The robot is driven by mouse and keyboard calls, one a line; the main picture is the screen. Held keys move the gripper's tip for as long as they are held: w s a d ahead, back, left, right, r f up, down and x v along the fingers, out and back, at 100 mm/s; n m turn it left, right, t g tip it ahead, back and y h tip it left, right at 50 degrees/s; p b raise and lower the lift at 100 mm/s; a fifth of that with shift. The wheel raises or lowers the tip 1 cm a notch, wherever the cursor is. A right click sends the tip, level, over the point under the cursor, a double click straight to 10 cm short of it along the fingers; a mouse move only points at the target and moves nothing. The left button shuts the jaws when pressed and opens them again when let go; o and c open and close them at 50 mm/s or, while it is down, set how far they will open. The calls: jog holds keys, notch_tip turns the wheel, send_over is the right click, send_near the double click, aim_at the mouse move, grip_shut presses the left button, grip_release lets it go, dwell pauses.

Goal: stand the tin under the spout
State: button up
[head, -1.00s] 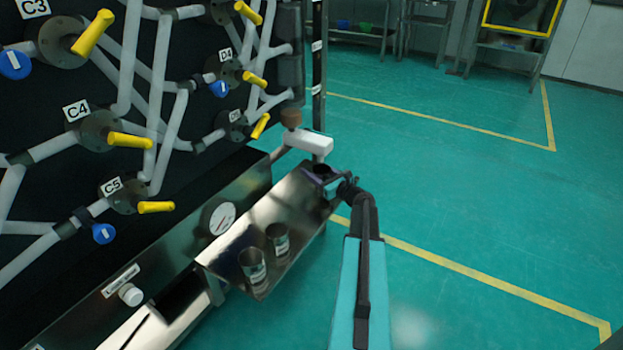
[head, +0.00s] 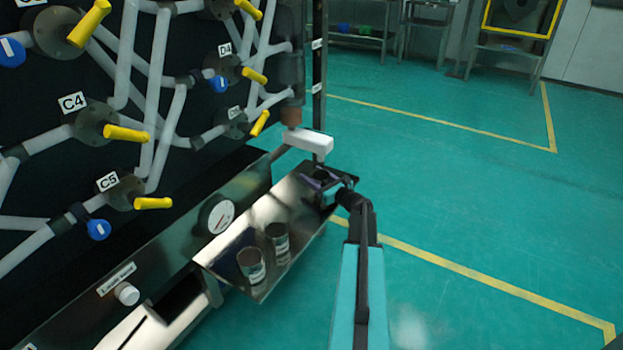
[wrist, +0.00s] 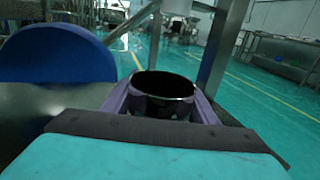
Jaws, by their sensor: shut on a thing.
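A dark, open-topped tin (wrist: 165,88) sits upright between the purple fingers of my gripper (wrist: 160,105) in the wrist view. In the head view my gripper (head: 322,181) is at the far right end of the steel shelf, shut on the tin, which is mostly hidden there. The white spout piece (head: 308,141), below a brown collar (head: 291,116), is just above and behind my gripper. I cannot tell whether the tin touches the shelf.
Two other tins (head: 251,265) (head: 278,242) stand on the steel shelf (head: 232,263), nearer the gauge (head: 216,217). A pipe panel with yellow handles (head: 126,133) fills the left. A large blue round part (wrist: 55,53) is close at left in the wrist view. Green floor (head: 470,200) at right is clear.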

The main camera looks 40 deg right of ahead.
aim_at(327, 184)
jog(key=o, duration=1.1)
jog(key=shift+r, duration=0.1)
jog(key=s+p, duration=0.1)
jog(key=s, duration=0.3)
jog(key=s+p, duration=0.1)
jog(key=s, duration=0.3)
jog(key=s+a, duration=0.1)
jog(key=s, duration=0.3)
jog(key=shift+p, duration=0.4)
jog(key=shift+d, duration=0.1)
